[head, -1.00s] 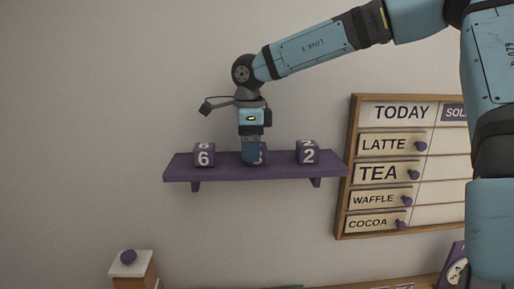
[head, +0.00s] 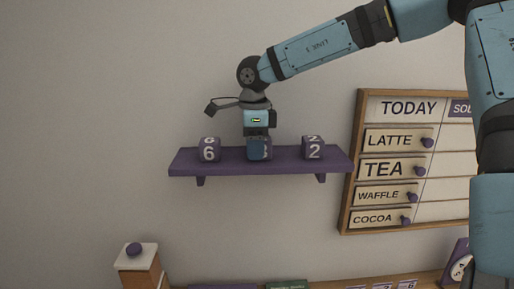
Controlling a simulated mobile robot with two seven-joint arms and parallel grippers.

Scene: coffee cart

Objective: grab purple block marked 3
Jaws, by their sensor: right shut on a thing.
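My right gripper (head: 257,149) points down at the purple shelf (head: 300,165) on the wall. Only part of a white mark shows at the block's right edge, so I cannot read the number in full. I cannot tell whether the block still touches the shelf. My left gripper is not in view.
A purple block marked 6 (head: 209,150) is left of the gripper and one marked 2 (head: 313,149) is right, both on the shelf. A menu board (head: 349,200) hangs close to the shelf's right end.

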